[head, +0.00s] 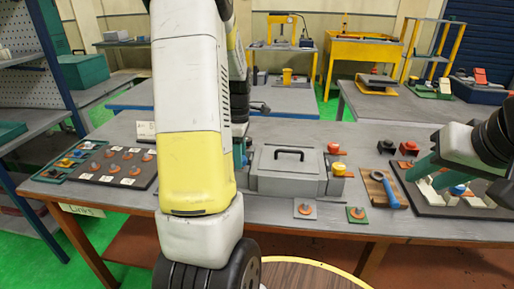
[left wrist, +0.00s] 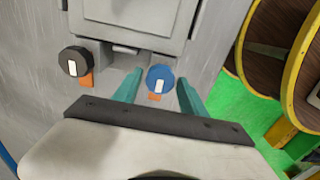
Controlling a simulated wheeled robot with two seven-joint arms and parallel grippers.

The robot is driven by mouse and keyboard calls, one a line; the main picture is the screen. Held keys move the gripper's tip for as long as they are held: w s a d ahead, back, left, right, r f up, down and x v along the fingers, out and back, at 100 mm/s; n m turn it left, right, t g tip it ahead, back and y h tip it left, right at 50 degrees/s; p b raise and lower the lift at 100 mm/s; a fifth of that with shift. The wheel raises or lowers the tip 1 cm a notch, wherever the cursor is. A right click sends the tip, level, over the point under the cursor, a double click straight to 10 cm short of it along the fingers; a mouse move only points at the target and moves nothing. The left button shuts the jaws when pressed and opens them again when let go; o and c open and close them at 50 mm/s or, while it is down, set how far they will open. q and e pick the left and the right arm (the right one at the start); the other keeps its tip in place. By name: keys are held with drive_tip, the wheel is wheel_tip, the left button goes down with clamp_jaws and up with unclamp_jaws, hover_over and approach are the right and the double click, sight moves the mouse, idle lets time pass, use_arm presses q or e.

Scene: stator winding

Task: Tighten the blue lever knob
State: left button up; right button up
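The blue lever knob (left wrist: 160,78) is a round blue disc with a white bar, on the grey panel of a box in the left wrist view. An orange tab shows just below it. My left gripper (left wrist: 159,88) is open, with one teal finger on each side of the knob and a small gap on both sides. In the head view my left arm hides most of this gripper and the knob. My right gripper (head: 436,172) is at the far right, its teal fingers apart above a dark tray (head: 430,204), with nothing visible held.
A black knob (left wrist: 75,62) with a white bar sits left of the blue one. The grey case (head: 288,172) with a black handle stands on the table. Red and yellow buttons (head: 338,168) are beside it. A board with orange-knobbed pieces (head: 115,166) lies at left.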

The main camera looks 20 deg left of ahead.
use_arm(q)
clamp_jaws()
